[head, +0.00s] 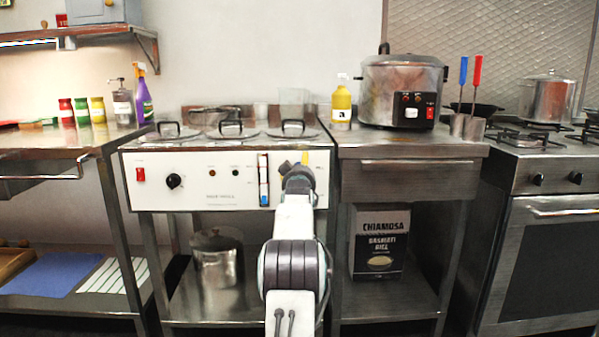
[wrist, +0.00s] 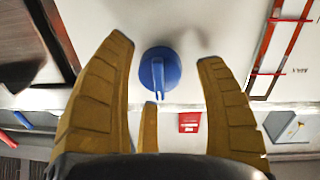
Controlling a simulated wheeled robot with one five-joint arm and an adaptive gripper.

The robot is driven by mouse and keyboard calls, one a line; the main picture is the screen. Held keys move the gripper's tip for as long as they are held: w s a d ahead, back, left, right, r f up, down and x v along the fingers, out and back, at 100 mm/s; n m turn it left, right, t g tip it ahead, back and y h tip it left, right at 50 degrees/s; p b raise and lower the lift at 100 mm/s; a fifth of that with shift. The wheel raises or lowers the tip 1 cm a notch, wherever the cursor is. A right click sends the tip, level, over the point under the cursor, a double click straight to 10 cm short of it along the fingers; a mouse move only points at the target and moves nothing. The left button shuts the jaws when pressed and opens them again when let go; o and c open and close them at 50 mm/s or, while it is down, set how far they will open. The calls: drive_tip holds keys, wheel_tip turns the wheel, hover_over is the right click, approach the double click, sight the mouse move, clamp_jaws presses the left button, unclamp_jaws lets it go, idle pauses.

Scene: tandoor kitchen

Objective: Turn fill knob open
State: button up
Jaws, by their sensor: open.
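A blue knob (wrist: 160,72) with a raised lever-like grip shows in the wrist view on a pale panel. Its grip points down in that picture. My gripper (wrist: 165,58) is open, with its tan fingers spread either side of the knob and a third finger below it. I see no finger closed on it. In the head view my gripper (head: 305,165) is in front of the right part of the white control panel (head: 220,180) and hides the knob there.
The panel also carries a red switch (head: 140,175), a black knob (head: 173,181) and a level gauge (head: 263,180) close left of my gripper. Lidded wells (head: 232,131) are on top. A yellow bottle (head: 341,105) and a cooker (head: 402,90) stand to the right.

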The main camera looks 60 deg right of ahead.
drive_tip(key=shift+r, duration=0.1)
drive_tip(key=c, duration=1.2)
